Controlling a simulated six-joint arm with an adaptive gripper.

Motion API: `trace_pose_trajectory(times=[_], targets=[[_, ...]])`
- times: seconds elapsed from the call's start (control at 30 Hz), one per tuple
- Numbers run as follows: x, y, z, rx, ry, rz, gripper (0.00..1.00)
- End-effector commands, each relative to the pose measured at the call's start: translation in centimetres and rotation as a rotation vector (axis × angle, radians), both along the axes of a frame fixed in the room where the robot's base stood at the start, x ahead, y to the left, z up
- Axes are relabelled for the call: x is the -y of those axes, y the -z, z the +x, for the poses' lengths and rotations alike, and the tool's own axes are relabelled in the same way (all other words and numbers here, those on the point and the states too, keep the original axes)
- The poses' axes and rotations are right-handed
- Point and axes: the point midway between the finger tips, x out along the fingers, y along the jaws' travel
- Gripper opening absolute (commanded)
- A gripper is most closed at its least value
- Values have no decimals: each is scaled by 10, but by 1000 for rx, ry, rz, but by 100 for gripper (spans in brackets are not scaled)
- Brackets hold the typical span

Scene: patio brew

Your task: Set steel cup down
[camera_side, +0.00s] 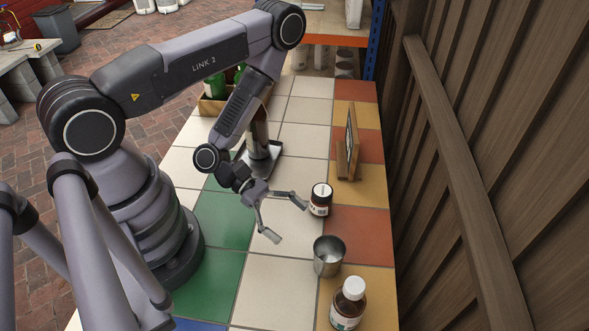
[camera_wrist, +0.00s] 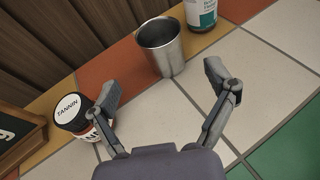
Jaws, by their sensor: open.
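The steel cup (camera_side: 328,256) stands upright on the tiled table, near the seam between the white and orange tiles. It also shows in the wrist view (camera_wrist: 160,47), ahead of the fingers and apart from them. My gripper (camera_side: 289,221) is open with its two fingers spread wide and nothing between them. In the wrist view, my gripper (camera_wrist: 162,85) opens toward the cup, with bare white tile between. The cup's inside looks empty in the side view.
A dark jar labelled TANNIN (camera_wrist: 70,113) stands close beside one finger. A brown bottle with a white cap (camera_side: 348,303) stands just past the cup. A framed board (camera_side: 348,148) and a wooden fence (camera_side: 480,150) line the right. White tiles left of the cup are clear.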

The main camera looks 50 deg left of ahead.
Motion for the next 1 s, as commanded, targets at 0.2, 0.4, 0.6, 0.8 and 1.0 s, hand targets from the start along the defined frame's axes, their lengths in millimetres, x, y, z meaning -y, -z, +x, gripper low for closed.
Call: trace_pose_trajectory(times=[0.2,0.4,0.6,0.8,1.0], targets=[[15,-100,17,230,284,-99,85],[12,-185,-11,459,672,-46,85],[-16,-235,-48,672,1033,207,85],[-63,-267,-70,867,1292,636,85],[-114,-307,-77,1020,1383,1154,85]])
